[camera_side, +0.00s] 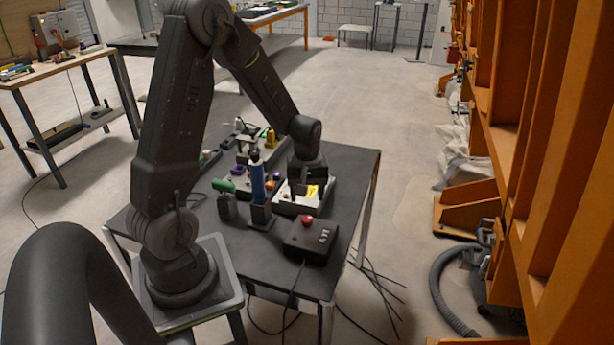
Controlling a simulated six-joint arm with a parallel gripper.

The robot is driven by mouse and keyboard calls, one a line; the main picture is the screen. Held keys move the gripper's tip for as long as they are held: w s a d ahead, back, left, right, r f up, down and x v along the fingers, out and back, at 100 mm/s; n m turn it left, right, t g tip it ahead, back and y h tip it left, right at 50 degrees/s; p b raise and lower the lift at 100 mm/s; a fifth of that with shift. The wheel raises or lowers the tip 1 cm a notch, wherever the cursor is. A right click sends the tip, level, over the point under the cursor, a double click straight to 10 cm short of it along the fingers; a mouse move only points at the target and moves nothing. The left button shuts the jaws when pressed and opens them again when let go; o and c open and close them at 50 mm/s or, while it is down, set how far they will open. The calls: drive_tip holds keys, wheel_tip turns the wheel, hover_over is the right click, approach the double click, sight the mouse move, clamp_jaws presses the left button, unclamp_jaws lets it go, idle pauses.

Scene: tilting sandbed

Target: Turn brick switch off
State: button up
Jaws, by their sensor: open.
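My gripper (306,186) points down at the table, just above a white box (288,208) with a yellow patch on its top. It is open, and I see nothing held in it. The brick switch is not clearly told apart at this size. The white box lies right under the gripper, and the gripper hides part of its top. I cannot tell whether the fingers touch it, nor which way any switch is set.
A black box with a red button (307,220) stands in front of the white box. A blue upright object (258,181) and a green-topped piece (223,186) stand to the left. Several small parts crowd behind. The black table (345,170) is bare at its right edge.

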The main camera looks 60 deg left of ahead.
wheel_tip(320, 180, up, 6)
drive_tip(key=shift+f, duration=0.2)
drive_tip(key=s+d+r+m+t, duration=0.2)
drive_tip(key=s+d+r+m, duration=0.4)
drive_tip(key=d, duration=0.3)
drive_tip(key=s+d+r+m+t, duration=0.3)
drive_tip(key=s+d+r+m, duration=0.3)
drive_tip(key=d+r, duration=0.3)
drive_tip(key=shift+m+t, duration=0.3)
drive_tip(key=shift+m, duration=0.5)
